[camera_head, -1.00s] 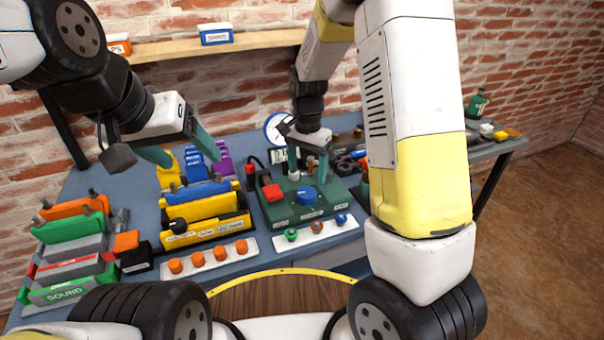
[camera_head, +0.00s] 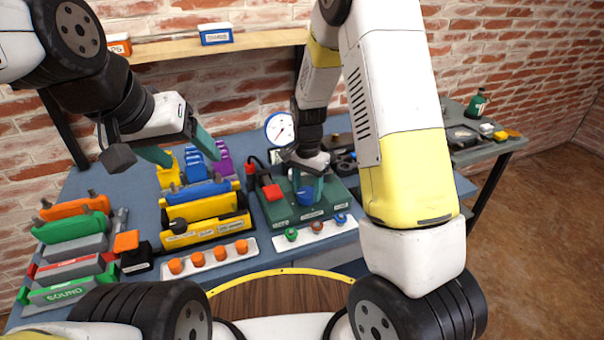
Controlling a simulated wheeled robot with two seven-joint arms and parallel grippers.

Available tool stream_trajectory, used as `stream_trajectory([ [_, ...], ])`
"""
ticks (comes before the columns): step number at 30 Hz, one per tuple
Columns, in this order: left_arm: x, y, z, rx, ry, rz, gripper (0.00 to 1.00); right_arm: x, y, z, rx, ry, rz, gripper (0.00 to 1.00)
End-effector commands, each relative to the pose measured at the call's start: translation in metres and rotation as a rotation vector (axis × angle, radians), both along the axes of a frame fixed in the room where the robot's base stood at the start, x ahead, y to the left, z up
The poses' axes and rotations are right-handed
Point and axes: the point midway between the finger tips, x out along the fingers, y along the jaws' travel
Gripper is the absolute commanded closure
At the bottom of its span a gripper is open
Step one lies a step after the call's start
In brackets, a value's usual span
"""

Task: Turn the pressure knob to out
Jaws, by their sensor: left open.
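I cannot read a pressure or out label. My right gripper (camera_head: 307,187) points down at the blue knob, one finger on each side of it. The fingers partly hide the knob, and I cannot tell if they press on it. My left gripper (camera_head: 182,160) is open and empty, above the bench behind the yellow rack.
A yellow rack (camera_head: 205,232) stands left of the green box. White strips with orange knobs (camera_head: 210,255) and coloured knobs (camera_head: 316,231) lie in front. Orange, green and red modules (camera_head: 75,227) stand at the left. A shelf (camera_head: 250,42) runs along the brick wall.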

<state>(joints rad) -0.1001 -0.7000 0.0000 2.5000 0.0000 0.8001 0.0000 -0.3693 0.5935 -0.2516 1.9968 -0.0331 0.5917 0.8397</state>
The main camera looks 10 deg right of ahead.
Motion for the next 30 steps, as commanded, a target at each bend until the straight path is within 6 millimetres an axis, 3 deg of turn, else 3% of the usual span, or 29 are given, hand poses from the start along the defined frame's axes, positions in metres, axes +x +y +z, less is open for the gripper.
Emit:
stream_trajectory([
  [1, 0.0, 0.0, 0.0, 0.0, 0.0, 0.0, 0.3, 0.0002, 0.0001, 0.0002, 0.0, 0.0, 0.0, 0.74],
  [3, 0.0, 0.0, 0.0, 0.0, 0.0, 0.0, 0.3, 0.0002, 0.0001, 0.0003, 0.001, -0.001, 0.0, 0.88],
  [4, 0.0, 0.0, 0.0, 0.0, 0.0, 0.0, 0.3, 0.0002, 0.0001, 0.0003, 0.001, -0.001, 0.0, 0.89],
  [17, 0.0, 0.0, 0.0, 0.0, 0.0, 0.0, 0.3, 0.0003, 0.0003, 0.0007, 0.001, -0.001, 0.111, 0.89],
  [30, 0.0, 0.0, 0.0, 0.0, 0.0, 0.0, 0.3, 0.0006, -0.0002, 0.001, 0.001, -0.002, 0.497, 0.89],
])
